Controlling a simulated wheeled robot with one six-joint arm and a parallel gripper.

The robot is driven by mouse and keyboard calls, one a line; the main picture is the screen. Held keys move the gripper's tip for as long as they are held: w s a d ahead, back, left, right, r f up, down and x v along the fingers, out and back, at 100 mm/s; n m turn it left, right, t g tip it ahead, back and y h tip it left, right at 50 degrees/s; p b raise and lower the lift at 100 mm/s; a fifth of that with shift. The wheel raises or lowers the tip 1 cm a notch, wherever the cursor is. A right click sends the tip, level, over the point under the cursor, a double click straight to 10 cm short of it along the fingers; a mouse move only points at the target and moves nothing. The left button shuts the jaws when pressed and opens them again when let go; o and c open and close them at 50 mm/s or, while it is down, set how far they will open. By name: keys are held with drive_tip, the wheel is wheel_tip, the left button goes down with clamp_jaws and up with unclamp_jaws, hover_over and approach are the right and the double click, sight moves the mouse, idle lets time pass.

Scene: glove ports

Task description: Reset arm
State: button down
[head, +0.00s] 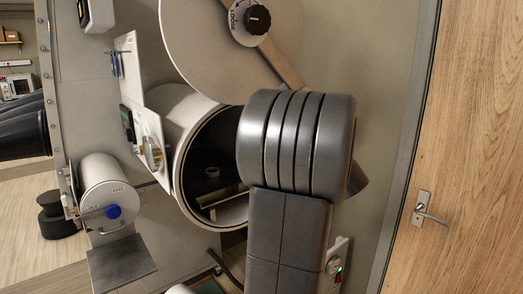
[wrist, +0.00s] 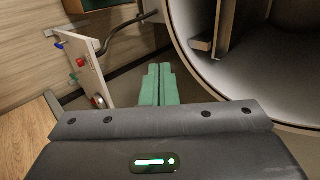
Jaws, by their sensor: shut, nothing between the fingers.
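My gripper (wrist: 158,85) shows in the wrist view as two green fingers side by side, pressed together with nothing between them. It is in free air just left of the rim of a large round chamber (wrist: 199,70). In the head view my grey arm stands in front of the right side of the same open chamber (head: 179,143) and hides part of its mouth. My gripper cannot be made out in the head view.
A large round door (head: 205,50) with a black knob (head: 257,19) stands open above the chamber. A smaller cylinder (head: 105,185) with a blue knob (head: 114,212) is at left. A panel with knobs (wrist: 88,70) is left of my fingers. A wooden door (head: 470,120) is at right.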

drive_tip(key=s+d, duration=1.1)
drive_tip(key=s, duration=0.4)
drive_tip(key=shift+d+b, duration=0.3)
drive_tip(key=shift+d, duration=0.1)
